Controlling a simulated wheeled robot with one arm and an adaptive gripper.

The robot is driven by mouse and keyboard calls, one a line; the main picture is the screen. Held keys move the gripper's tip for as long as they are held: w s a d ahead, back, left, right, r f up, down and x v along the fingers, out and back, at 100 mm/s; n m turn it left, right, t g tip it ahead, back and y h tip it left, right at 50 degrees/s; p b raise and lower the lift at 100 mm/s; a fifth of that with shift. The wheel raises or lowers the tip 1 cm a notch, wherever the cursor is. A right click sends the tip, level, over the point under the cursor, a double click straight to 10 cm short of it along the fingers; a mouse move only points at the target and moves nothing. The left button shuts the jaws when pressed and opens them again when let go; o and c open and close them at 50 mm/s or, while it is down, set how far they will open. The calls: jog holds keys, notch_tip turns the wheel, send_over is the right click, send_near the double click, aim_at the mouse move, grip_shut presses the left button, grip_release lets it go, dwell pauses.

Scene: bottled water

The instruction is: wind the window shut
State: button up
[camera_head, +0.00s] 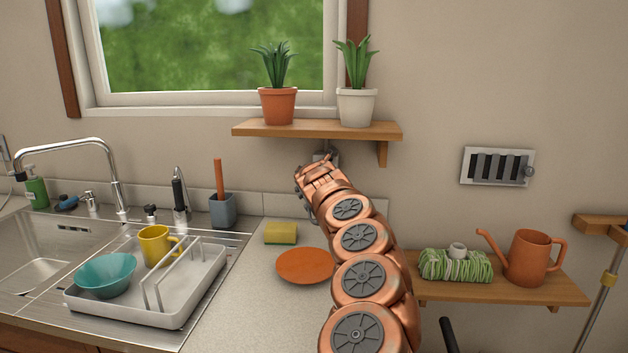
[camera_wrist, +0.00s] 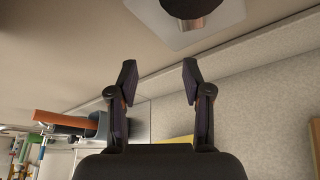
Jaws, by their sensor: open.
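The window (camera_head: 210,98) with its pale frame is at the upper left of the head view; I cannot tell whether its sash is fully closed. My gripper (camera_head: 318,170) is near the wall under the plant shelf. In the wrist view the gripper (camera_wrist: 160,66) is open, with nothing between its fingers. A dark round knob on a metal stem (camera_wrist: 190,12) stands on a pale square wall plate (camera_wrist: 228,16), beyond the fingertips and apart from them. In the head view my gripper hides most of this fitting. No winding handle is clearly visible.
A wooden shelf (camera_head: 245,130) above my gripper holds two potted plants (camera_head: 278,103). An orange plate (camera_head: 305,266) and a sponge (camera_head: 281,233) lie on the counter. A dish rack (camera_head: 190,300) stands left. A wall vent (camera_head: 498,166) and lower shelf (camera_head: 520,290) are right.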

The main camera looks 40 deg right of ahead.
jog(key=n+g, duration=0.1)
jog(key=s+f+n+g+h, duration=0.1)
jog(key=n, duration=0.1)
jog(key=d+f+n, duration=0.1)
jog(key=shift+s+d+n+g+h+p, duration=0.1)
jog(key=shift+s+n+g+h+p, duration=0.1)
jog(key=shift+n+g+h+p, duration=0.15)
